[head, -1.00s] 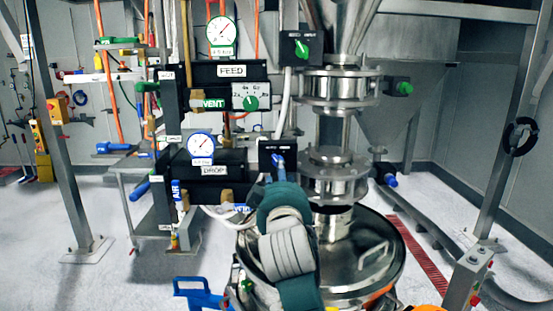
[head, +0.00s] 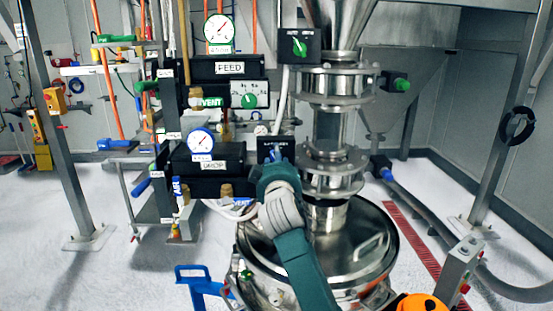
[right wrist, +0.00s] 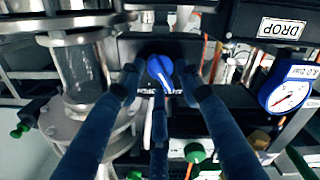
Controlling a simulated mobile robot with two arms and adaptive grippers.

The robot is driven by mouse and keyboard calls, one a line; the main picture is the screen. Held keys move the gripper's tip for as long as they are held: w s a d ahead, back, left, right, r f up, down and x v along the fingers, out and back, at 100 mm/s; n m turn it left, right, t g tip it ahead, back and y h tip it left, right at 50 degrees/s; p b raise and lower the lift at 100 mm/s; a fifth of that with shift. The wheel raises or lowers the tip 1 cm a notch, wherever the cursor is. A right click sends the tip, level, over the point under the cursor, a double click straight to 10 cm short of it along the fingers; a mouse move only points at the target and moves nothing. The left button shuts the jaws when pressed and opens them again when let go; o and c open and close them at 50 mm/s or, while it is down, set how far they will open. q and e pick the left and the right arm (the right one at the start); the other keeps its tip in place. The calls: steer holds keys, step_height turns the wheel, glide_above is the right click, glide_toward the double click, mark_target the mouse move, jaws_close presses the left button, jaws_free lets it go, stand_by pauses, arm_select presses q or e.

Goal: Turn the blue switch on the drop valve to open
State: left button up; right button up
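The drop valve's blue switch (head: 275,153) is on a black box beside the DROP unit (head: 209,165). In the right wrist view, which is upside down, the blue switch (right wrist: 161,70) has its handle tilted from upper left to lower right. My right gripper (head: 272,167) is in front of the box and hides its lower part in the head view. In the wrist view the right gripper's fingers (right wrist: 160,78) are spread, with the switch between them and gaps at its sides. Whether the third finger touches the handle cannot be told. My left gripper is not in view.
The FEED unit (head: 223,70) and its green switch (head: 299,46) are above. A steel column with a glass section (head: 327,125) stands close on the right, over a round steel vessel (head: 340,240). A blue pressure gauge (head: 201,142) is left of the switch.

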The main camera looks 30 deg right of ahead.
steer(key=c, duration=0.6)
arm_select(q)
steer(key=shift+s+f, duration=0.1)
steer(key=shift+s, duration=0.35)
arm_select(e)
steer(key=shift+c, duration=0.2)
